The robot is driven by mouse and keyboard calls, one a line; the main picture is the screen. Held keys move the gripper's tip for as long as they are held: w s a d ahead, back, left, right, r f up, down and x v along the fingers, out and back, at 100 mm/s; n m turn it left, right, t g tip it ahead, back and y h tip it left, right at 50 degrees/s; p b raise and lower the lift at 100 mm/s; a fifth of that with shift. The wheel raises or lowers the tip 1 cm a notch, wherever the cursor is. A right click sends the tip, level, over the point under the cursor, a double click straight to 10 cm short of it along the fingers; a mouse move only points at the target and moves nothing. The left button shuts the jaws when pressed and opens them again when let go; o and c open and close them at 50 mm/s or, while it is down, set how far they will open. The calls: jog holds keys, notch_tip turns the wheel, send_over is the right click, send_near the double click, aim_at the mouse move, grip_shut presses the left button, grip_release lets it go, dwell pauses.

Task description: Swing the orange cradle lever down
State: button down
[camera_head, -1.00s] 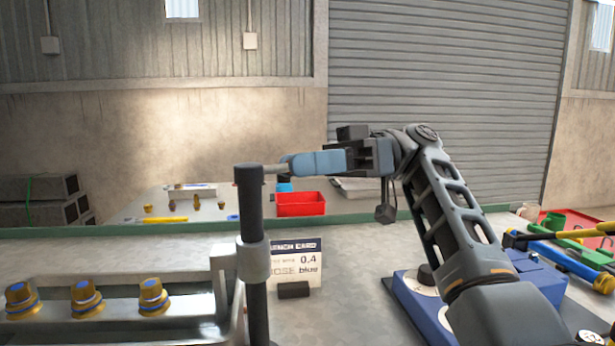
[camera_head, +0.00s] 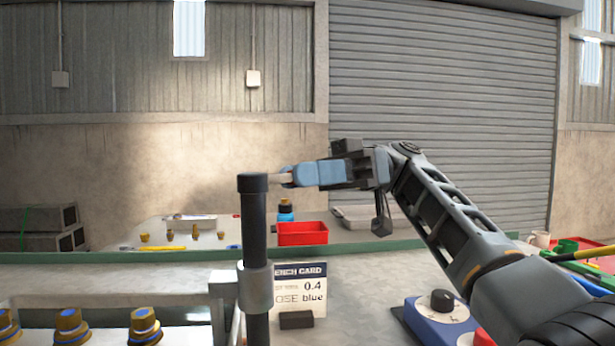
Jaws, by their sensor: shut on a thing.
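No orange lever can be made out in the head view. My gripper (camera_head: 292,178) is just right of the top of an upright black post (camera_head: 253,240), its blue fingers pointing left. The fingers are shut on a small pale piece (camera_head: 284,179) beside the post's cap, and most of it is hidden. I cannot tell whether this piece joins the post. A grey collar (camera_head: 257,286) clasps the post lower down.
A bench card (camera_head: 300,281) stands right of the post. Several brass-coloured knobs (camera_head: 145,326) line the front left. A red tray (camera_head: 302,233) and a blue bottle (camera_head: 285,211) are behind. A blue box with a black knob (camera_head: 443,301) sits under my arm.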

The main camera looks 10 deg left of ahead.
jog(key=c, duration=1.1)
grip_release()
jog(key=shift+o, duration=0.2)
notch_tip(320, 180, up, 4)
jog(key=shift+d+r+p, duration=0.1)
jog(key=shift+r+p, duration=0.15)
jog(key=shift+p, duration=0.1)
jog(key=s+d+r, duration=0.2)
jog(key=d+r, duration=0.4)
jog(key=d, duration=0.5)
jog(key=shift+s+r+p, duration=0.15)
jog(key=shift+r+p, duration=0.05)
jog(key=shift+p, duration=0.1)
jog(key=shift+d, duration=0.1)
jog(key=shift+c, duration=0.2)
